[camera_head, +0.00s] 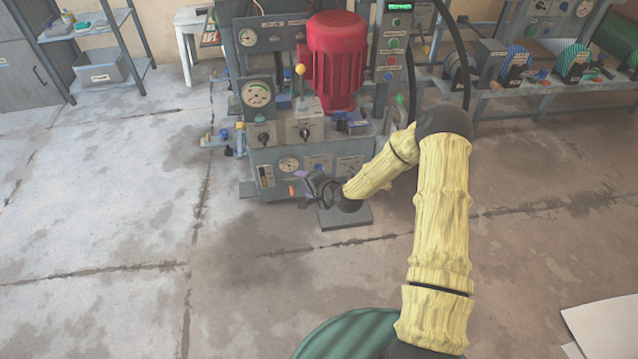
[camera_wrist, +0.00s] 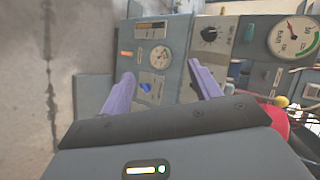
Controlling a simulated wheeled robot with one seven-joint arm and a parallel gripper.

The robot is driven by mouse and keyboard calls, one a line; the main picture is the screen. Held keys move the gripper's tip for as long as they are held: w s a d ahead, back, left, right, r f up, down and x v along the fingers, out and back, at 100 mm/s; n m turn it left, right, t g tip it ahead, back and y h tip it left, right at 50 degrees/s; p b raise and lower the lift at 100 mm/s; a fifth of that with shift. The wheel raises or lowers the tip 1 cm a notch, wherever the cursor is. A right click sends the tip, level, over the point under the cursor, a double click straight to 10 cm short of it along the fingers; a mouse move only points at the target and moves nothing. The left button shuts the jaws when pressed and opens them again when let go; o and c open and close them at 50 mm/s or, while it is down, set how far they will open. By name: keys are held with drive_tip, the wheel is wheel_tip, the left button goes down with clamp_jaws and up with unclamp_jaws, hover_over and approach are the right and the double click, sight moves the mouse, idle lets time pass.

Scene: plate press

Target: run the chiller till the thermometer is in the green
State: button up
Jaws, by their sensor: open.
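My gripper (camera_head: 304,187) is open at the low front of the grey machine (camera_head: 255,187). In the wrist view its two purple fingers stand apart, with a blue knob (camera_wrist: 145,87) showing between them on the lower panel. I cannot tell whether the fingers touch anything. A small round white gauge (camera_wrist: 154,57) sits beside the knob; it also shows in the head view (camera_head: 288,164). Its needle and any green band are too small to read. Labels are illegible, so I cannot tell which dial is the thermometer or which control is the chiller's.
An orange control (camera_wrist: 126,53) and a black rotary knob (camera_wrist: 209,34) are nearby on the panels. A large gauge (camera_head: 257,93) is higher up. A red motor (camera_head: 337,55) stands on top. A bench (camera_head: 540,100) is at right. The floor (camera_head: 110,220) at left is clear.

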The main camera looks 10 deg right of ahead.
drive_tip(key=w+d+f+m+t+h+b, duration=0.2)
drive_tip(key=d+f+m+t+b, duration=0.1)
drive_tip(key=f+m, duration=0.5)
drive_tip(key=w+d+f+m+t+h+b, duration=0.2)
drive_tip(key=f+m+b, duration=0.5)
drive_tip(key=f, duration=0.4)
drive_tip(key=d+m+t+h, duration=0.1)
drive_tip(key=d+t, duration=0.1)
drive_tip(key=t, duration=0.1)
drive_tip(key=shift+w+d+f+h+b, duration=0.2)
drive_tip(key=shift+w+f+h+b, duration=0.1)
drive_tip(key=shift+w+b, duration=0.1)
drive_tip(key=shift+w, duration=0.1)
